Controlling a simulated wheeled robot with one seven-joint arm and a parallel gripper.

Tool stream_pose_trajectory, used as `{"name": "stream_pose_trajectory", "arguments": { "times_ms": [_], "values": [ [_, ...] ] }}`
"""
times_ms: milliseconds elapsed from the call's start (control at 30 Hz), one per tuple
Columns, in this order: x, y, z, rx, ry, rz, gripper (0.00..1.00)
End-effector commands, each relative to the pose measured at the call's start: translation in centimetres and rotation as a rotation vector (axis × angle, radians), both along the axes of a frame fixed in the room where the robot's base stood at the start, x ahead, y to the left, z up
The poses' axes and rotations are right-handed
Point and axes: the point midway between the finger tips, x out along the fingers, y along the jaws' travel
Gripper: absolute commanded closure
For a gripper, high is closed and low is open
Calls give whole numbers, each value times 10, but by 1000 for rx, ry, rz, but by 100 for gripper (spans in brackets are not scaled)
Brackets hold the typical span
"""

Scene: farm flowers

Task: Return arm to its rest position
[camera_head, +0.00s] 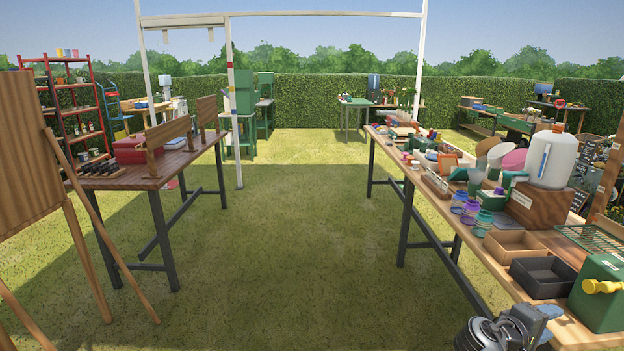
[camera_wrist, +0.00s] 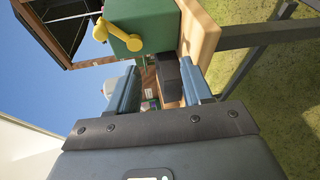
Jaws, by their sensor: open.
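My gripper (camera_wrist: 160,68) is open in the wrist view, its two blue-grey fingers spread apart. Nothing looks held between them; the table's end and items on it show through the gap. In the head view my gripper (camera_head: 546,324) is at the bottom right, at the near edge of the right-hand table (camera_head: 470,258). It is close to the green box with yellow knobs (camera_head: 600,300). The same green box shows beyond the fingers in the wrist view (camera_wrist: 142,20).
A black tray (camera_head: 543,277) and a brown tray (camera_head: 515,245) lie beside the green box. Small jars (camera_head: 483,222) and a white jug (camera_head: 552,157) stand farther back. The left table (camera_head: 150,178) and an easel (camera_head: 30,165) flank a clear grass aisle (camera_head: 300,240).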

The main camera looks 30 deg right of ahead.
Motion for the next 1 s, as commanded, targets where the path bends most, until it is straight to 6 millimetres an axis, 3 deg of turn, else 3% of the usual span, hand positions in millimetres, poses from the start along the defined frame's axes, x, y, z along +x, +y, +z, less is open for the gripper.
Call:
{"name": "stream_pose_trajectory", "arguments": {
  "times_ms": [33,200,333,500,633,767,1000],
  "values": [
    [0,20,-19,32,-18,77,50],
    [6,86,-65,145,-130,326,50],
    [3,142,-89,243,-229,498,50],
    [-11,219,-103,387,-375,695,50],
    [-29,277,-99,504,-498,821,50],
    [-53,331,-83,628,-633,923,50],
    [-103,410,-24,858,-909,1034,50]
  ]
}}
